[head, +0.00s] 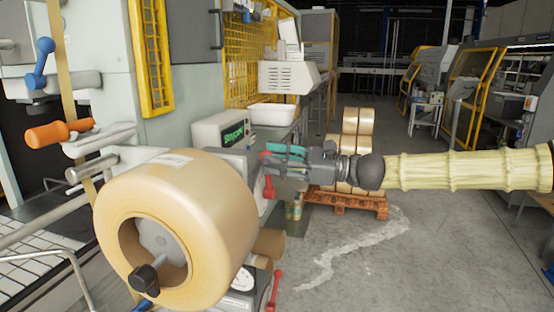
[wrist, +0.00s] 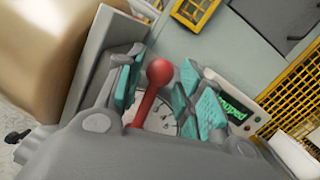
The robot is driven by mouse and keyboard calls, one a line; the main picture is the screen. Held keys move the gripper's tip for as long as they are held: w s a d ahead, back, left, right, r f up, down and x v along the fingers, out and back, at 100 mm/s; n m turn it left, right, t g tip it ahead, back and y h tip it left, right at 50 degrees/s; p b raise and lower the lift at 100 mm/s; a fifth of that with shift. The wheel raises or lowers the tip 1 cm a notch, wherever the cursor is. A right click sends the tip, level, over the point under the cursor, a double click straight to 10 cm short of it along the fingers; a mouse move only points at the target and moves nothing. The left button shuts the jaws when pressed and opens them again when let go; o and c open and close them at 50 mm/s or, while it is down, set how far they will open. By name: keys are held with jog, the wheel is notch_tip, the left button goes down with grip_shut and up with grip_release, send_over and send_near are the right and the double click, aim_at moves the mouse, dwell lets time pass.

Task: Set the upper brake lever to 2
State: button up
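The upper brake lever (head: 268,187) is red and shows just below my gripper (head: 285,155) in the head view, partly hidden. In the wrist view a red lever with a ball knob (wrist: 159,72) stands between the teal finger pads of my gripper (wrist: 165,92). The pads are spread, with gaps visible on both sides of the knob, so my gripper is open around the lever. A pale dial face (wrist: 163,121) with marks lies behind the lever; its numbers are not readable. A second, lower red lever (head: 274,287) stands beside a lower white dial (head: 243,279).
A large brown tape roll (head: 190,225) sits left of the levers, close to my gripper. A grey box with a green display (head: 234,133) stands behind. A pallet (head: 345,201) with rolls is farther back. The floor at right is open.

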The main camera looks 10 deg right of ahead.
jog(key=v, duration=1.2)
